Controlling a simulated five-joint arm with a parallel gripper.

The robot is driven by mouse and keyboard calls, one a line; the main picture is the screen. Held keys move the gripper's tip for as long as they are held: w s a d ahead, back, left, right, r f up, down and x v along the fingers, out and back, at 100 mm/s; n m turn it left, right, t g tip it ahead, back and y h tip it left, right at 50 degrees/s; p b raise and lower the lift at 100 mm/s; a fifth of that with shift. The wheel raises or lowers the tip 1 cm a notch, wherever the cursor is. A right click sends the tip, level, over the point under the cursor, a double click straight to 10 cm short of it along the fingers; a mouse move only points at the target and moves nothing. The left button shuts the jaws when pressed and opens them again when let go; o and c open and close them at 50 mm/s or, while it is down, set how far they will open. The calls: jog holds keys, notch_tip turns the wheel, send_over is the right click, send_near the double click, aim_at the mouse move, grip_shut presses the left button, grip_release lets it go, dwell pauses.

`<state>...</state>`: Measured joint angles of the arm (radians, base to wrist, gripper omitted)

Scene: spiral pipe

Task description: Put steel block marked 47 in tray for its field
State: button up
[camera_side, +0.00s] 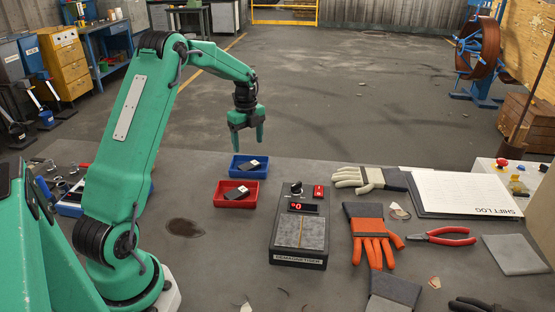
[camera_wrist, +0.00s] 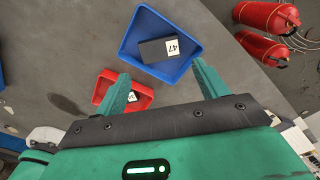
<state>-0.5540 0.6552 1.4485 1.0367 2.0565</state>
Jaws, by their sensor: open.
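The steel block marked 47 (camera_wrist: 159,50) is dark with a white label and lies inside the blue tray (camera_wrist: 133,43). In the side view the blue tray (camera_side: 239,172) stands at the back of the bench, with the block (camera_side: 254,164) in it. The red tray (camera_wrist: 101,94) is just in front of it in the side view (camera_side: 222,203) and holds another dark block (camera_side: 237,193), whose number I cannot read. My gripper (camera_side: 248,144) is open and empty above the blue tray, apart from the block.
A demagnetizer box (camera_side: 281,238) with a lit red display stands right of the trays. Orange gloves (camera_side: 371,239), pale gloves (camera_side: 358,178), red pliers (camera_side: 443,236) and a shift log clipboard (camera_side: 465,194) lie further right. The bench between my arm and the box is mostly clear.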

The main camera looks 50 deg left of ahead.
jog(key=shift+r, duration=1.95)
jog(key=s+d+r+n+t, duration=0.1)
jog(key=s+d+r+n, duration=0.4)
jog(key=d, duration=0.4)
jog(key=s+d+r+n+t, duration=0.2)
jog(key=s+d+r+n, duration=0.1)
jog(key=d+r, duration=0.5)
jog(key=s+d+f+n+t, duration=0.1)
jog(key=s+d+n+t, duration=0.1)
jog(key=s+d+n, duration=0.7)
jog(key=shift+s+d+f+t, duration=0.25)
jog(key=shift+s+d, duration=0.9)
jog(key=shift+s, duration=2.05)
jog(key=shift+r, duration=0.1)
